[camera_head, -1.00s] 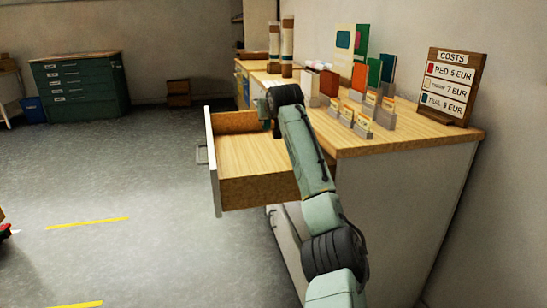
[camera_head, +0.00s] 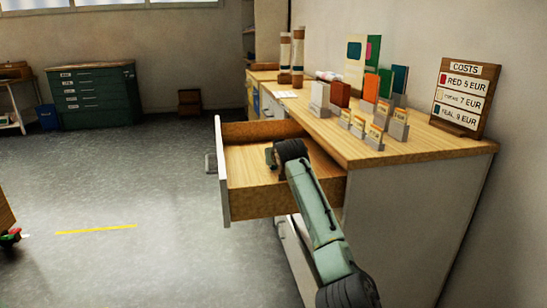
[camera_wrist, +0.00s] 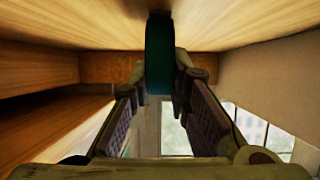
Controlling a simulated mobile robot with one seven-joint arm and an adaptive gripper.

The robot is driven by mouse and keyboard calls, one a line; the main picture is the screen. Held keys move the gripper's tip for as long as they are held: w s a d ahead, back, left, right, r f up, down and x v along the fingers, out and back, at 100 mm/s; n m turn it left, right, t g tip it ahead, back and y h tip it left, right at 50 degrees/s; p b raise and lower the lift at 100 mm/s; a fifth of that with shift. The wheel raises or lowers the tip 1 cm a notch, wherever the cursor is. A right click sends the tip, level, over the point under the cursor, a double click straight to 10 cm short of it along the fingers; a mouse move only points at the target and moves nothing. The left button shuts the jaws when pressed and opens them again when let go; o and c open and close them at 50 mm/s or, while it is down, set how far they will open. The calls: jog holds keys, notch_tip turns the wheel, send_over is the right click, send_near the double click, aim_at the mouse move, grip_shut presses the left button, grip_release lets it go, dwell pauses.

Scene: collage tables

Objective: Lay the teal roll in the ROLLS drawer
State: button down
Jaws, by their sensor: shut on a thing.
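The teal roll (camera_wrist: 158,58) shows edge-on as a dark teal band at the top middle of the wrist view. My gripper (camera_wrist: 160,82) is shut on it, with one finger on each side. The open drawer (camera_head: 246,168) juts out from the counter in the head view, with a bare wooden floor and a pale front. My wrist is over the drawer, and the arm hides part of its inside. In the wrist view, the wooden drawer floor (camera_wrist: 235,20) is close to the roll; I cannot tell if they touch. No drawer label is readable.
The counter (camera_head: 400,152) behind the drawer holds sample boards (camera_head: 354,62), small card holders (camera_head: 375,135), two tall tubes (camera_head: 298,50) and a costs sign (camera_head: 462,95). A green cabinet (camera_head: 95,95) stands at the far left.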

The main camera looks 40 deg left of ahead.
jog(key=c, duration=2)
grip_release()
jog(key=shift+f, duration=0.15)
jog(key=o, duration=0.5)
jog(key=shift+r, duration=0.2)
jog(key=b+v, duration=0.1)
jog(key=v, duration=0.6)
jog(key=shift+s+d, duration=0.15)
jog(key=shift+d, duration=0.05)
jog(key=shift+r, duration=0.1)
